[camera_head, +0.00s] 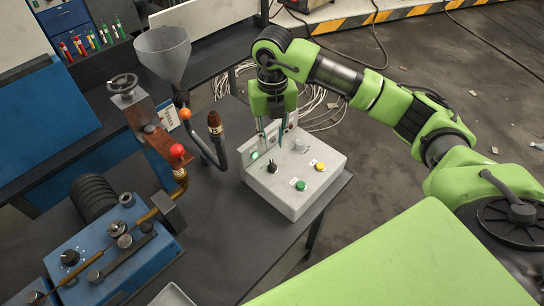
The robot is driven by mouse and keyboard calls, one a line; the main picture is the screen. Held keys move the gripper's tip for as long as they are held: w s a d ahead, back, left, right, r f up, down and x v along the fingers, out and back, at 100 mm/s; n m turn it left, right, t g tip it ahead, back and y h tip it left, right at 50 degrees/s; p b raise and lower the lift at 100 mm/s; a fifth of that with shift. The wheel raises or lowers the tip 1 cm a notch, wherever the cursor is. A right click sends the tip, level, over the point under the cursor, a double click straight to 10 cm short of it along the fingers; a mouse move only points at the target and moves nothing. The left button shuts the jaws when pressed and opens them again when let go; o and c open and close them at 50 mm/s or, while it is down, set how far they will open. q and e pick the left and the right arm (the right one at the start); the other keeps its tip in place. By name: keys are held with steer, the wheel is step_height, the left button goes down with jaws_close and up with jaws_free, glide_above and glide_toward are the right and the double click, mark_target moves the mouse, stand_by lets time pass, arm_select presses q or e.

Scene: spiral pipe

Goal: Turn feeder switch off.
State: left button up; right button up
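A grey control box (294,193) stands on the dark table. Its top carries a black rotary knob (272,167), a grey knob (299,145), a green button (300,185) and a yellow button (320,166). A green lamp (253,156) glows near its back left corner. Labels are too small to read, so I cannot tell which control is the feeder switch. My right gripper (272,147) points down over the back of the box, behind the black knob. Its thin fingers are apart with nothing visible between them. Contact with the box cannot be told. My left gripper is out of view.
A grey funnel (163,52) and a bent dark pipe (217,142) stand left of the box. A blue machine (112,245) with knobs and levers sits at the lower left. White cables (312,107) lie behind the box. Bare tabletop (215,235) lies in front.

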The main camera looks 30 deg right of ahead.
mark_target(272, 163)
step_height(272, 163, down, 9)
steer(key=shift+r+p, duration=0.1)
steer(key=shift+p, duration=0.85)
jaws_close()
